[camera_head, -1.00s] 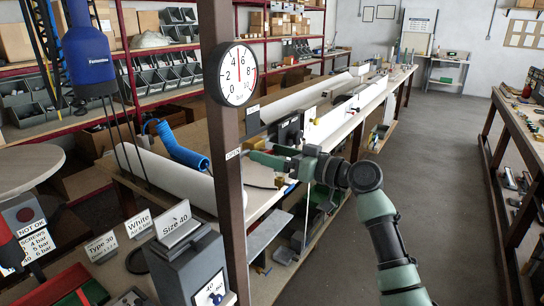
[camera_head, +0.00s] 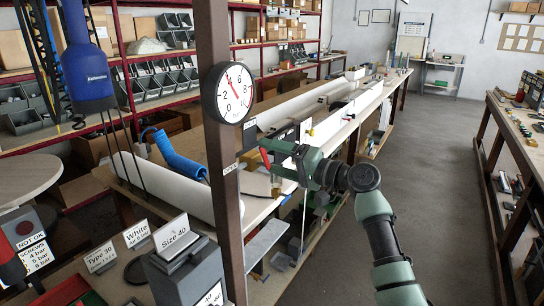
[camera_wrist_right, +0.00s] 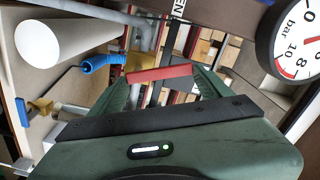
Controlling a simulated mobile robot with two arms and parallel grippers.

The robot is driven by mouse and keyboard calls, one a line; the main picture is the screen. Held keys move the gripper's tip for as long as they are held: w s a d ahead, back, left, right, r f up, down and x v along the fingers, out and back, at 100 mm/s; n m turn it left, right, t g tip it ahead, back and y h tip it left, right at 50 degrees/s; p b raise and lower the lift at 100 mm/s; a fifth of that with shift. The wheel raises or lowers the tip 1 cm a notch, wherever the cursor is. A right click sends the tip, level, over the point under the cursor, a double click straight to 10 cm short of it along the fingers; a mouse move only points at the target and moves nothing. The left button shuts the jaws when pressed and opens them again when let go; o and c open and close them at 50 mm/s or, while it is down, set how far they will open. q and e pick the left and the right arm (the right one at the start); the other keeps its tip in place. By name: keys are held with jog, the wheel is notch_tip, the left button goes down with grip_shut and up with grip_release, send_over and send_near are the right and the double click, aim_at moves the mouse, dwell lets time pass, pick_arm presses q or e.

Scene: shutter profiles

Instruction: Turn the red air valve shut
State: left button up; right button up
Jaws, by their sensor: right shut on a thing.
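The red air valve handle (camera_head: 265,158) sits beside the dark brown post (camera_head: 217,140), just below the pressure gauge. In the head view it is tilted and partly hidden by the gripper. My right gripper (camera_head: 271,154) reaches it from the right and is shut on it. In the right wrist view the red handle (camera_wrist_right: 160,74) lies as a bar between the two green fingers. The round gauge (camera_head: 229,92) has its red needle pointing up and left; part of it also shows in the wrist view (camera_wrist_right: 292,40). My left gripper is not in view.
A white label (camera_head: 231,168) is on the post below the gauge. A long workbench with a white profile (camera_head: 180,190) and a blue hose (camera_head: 178,155) runs behind. The aisle floor (camera_head: 435,160) at right is clear.

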jog(key=shift+w+d+m+p, duration=0.2)
jog(key=shift+m+p, duration=0.15)
jog(key=shift+m, duration=0.4)
jog(key=shift+w+d+m+p, duration=0.15)
jog(key=shift+m+p, duration=0.15)
jog(key=shift+m, duration=0.5)
jog(key=shift+w+d+m+p, duration=0.1)
jog(key=shift+w+m+p, duration=0.2)
jog(key=shift+m, duration=0.45)
jog(key=shift+f, duration=0.1)
jog(key=o, duration=2.1)
jog(key=shift+c, duration=0.2)
jog(key=shift+s+d, duration=0.1)
